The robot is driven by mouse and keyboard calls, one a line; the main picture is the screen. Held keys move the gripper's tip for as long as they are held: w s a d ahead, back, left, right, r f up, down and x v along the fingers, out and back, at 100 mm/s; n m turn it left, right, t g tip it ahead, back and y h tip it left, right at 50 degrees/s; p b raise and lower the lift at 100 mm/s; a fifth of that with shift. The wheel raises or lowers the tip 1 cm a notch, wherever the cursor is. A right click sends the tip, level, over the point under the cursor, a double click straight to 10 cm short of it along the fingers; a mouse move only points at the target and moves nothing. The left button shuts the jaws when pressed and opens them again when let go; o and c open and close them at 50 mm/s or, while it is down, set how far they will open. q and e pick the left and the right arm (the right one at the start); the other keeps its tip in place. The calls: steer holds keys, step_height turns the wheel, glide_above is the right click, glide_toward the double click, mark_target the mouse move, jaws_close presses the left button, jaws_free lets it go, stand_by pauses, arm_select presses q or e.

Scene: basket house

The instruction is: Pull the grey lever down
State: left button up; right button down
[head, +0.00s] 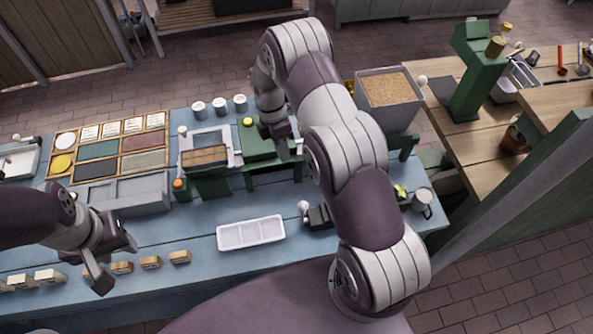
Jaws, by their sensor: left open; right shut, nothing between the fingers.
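I cannot tell for sure which part is the grey lever. A grey bar frame with a pale ball knob (182,131) stands at the left of the green press (258,148) in the middle of the table. Another pale ball knob (303,206) rises from a small black base in front of the press, and a third (421,80) sits beside the grain hopper. My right gripper (282,150) is shut and empty over the green press, hiding part of it. My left gripper (117,266) is open and empty above the front left of the table.
A white tray (251,233) lies at the table's front middle. A grey divided bin (128,195) and several small blocks (150,262) are near my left gripper. A metal mug (422,201) stands at the right end. My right arm hides part of the table.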

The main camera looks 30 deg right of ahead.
steer(key=shift+s+f, duration=0.15)
steer(key=s+f+b, duration=0.2)
steer(key=s+f, duration=0.5)
steer(key=f, duration=0.2)
steer(key=shift+s+d+f+b, duration=0.2)
steer(key=shift+f+b, duration=0.1)
steer(key=shift+b, duration=0.1)
steer(key=shift+w, duration=0.15)
